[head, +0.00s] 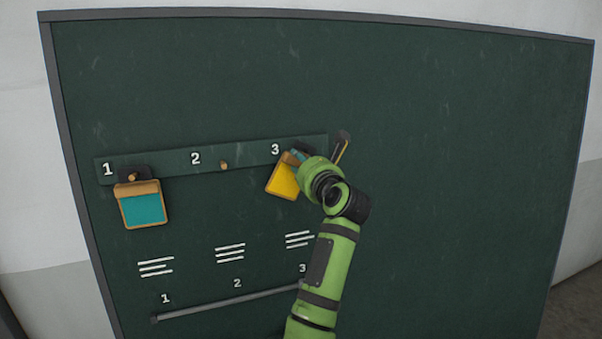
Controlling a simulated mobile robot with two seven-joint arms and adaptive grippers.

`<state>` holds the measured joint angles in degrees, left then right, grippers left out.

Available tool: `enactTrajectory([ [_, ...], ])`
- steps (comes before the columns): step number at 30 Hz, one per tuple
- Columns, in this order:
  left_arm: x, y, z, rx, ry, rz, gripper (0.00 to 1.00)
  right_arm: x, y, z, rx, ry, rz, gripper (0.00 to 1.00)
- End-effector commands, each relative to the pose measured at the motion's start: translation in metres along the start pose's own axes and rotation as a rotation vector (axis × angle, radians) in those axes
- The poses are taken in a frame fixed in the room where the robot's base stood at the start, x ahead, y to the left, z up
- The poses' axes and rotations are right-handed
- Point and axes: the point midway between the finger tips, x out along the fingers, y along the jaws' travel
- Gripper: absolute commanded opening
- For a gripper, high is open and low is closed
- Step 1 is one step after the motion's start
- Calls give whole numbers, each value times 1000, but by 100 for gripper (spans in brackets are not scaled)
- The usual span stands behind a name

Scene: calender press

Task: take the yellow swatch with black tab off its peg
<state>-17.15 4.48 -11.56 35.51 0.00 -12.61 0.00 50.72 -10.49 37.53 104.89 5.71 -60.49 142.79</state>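The yellow swatch (284,181) has a tan border and is at position 3, at the right end of the peg rail on the green board. It is tilted, with its lower end toward the left. A dark patch shows at its top, but the tab and peg there are mostly hidden. My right gripper (299,156) is at the swatch's upper right edge, touching or just in front of it. My wrist hides most of the fingers, so I cannot tell whether they are shut on it. My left gripper is not in view.
A teal swatch (143,209) with a dark tab hangs on peg 1 of the rail (250,155). Peg 2 (223,165) is bare. A grey bar (225,304) runs below, under white marks. The board's right side (470,170) is clear.

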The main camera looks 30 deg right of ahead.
Motion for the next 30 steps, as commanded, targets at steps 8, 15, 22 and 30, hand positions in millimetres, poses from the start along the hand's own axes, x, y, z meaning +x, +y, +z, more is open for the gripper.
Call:
enactTrajectory([
  [8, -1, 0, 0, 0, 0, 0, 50, -3, -8, 12, -2, -27, -21, 0],
  [15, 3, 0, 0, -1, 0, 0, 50, -3, -9, 14, -3, -31, -23, 0],
  [22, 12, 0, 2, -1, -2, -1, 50, -17, -9, 18, -4, -34, -24, 0],
  [30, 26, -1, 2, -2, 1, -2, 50, -65, -8, 15, -1, -33, -26, 0],
])
